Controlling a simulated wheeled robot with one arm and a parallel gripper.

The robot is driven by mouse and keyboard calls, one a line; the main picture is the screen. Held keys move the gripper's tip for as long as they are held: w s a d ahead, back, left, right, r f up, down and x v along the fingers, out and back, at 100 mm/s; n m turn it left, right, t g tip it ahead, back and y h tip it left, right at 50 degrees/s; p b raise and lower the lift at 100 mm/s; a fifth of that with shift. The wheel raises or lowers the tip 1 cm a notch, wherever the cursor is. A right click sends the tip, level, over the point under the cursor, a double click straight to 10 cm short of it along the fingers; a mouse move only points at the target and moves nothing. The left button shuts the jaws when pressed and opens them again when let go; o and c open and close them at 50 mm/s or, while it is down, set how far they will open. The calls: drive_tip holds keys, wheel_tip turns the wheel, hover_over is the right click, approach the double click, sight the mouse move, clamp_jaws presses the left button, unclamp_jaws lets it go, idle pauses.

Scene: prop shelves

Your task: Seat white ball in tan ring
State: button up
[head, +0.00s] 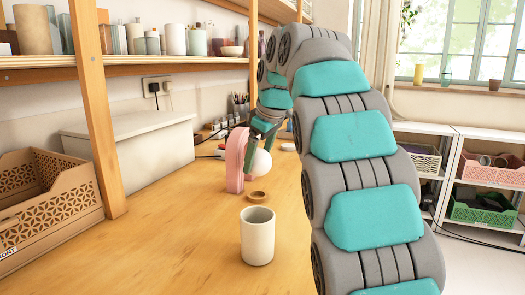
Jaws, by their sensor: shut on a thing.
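The white ball (262,164) is held in my gripper (257,150), whose dark green fingers come down around it. The ball is above the table, and part of it is hidden behind a finger. The tan ring (258,196) lies flat on the wooden table, below the ball in the picture. Ball and ring look apart, with a small gap between them. I cannot tell whether the ball is exactly over the ring.
A pink arched object (235,160) stands close left of my gripper. A pale cup (257,236) stands in front of the ring. A cardboard-coloured crate (45,207) and a white box (130,145) are at left. The table between crate and cup is clear.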

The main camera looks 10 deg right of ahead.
sight(258, 174)
drive_tip(key=shift+w+f, duration=0.15)
drive_tip(key=shift+w, duration=0.2)
drive_tip(key=shift+f+b, duration=1.55)
drive_tip(key=shift+f, duration=0.85)
drive_tip(key=shift+f+b, duration=0.45)
drive_tip(key=shift+f, duration=0.1)
drive_tip(key=o, duration=1.1)
drive_tip(key=shift+v, duration=3.95)
